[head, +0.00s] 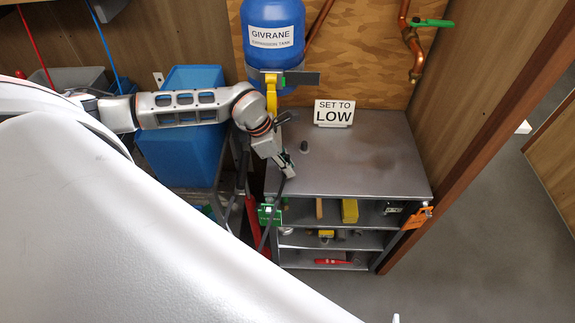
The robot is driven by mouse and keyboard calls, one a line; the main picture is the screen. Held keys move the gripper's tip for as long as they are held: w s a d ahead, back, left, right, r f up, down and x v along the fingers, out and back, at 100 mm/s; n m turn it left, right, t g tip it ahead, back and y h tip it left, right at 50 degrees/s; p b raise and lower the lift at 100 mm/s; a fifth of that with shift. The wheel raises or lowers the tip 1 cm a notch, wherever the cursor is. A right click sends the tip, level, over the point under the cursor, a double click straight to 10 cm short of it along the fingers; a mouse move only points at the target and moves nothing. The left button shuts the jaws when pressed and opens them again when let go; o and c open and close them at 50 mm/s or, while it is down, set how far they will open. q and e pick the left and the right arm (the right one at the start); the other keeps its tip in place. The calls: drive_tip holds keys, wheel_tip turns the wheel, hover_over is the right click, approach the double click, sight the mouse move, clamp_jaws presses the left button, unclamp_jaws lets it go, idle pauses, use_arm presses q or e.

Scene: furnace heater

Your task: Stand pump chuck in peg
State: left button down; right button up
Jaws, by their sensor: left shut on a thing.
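My left gripper (285,167) hangs over the left edge of the grey metal bench, pointing down. It is shut on a thin dark piece, which looks like the pump chuck (282,186) with a dark hose running down from it. Most of the piece is hidden by the fingers, so its exact tilt is hard to tell. A short dark peg (304,146) stands upright on the bench top, a little behind and to the right of the gripper, apart from it. My right gripper is not in view.
A "SET TO LOW" sign (334,113) stands at the back of the bench (375,160). The bench top's right side is clear. A blue tank (272,40) hangs behind, blue bins (180,155) stand left, and shelves below hold tools. A white surface covers the lower left.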

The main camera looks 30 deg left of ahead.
use_arm(q)
drive_tip(key=c, duration=1.9)
unclamp_jaws()
drive_tip(key=v, duration=1.2)
drive_tip(key=shift+d, duration=0.1)
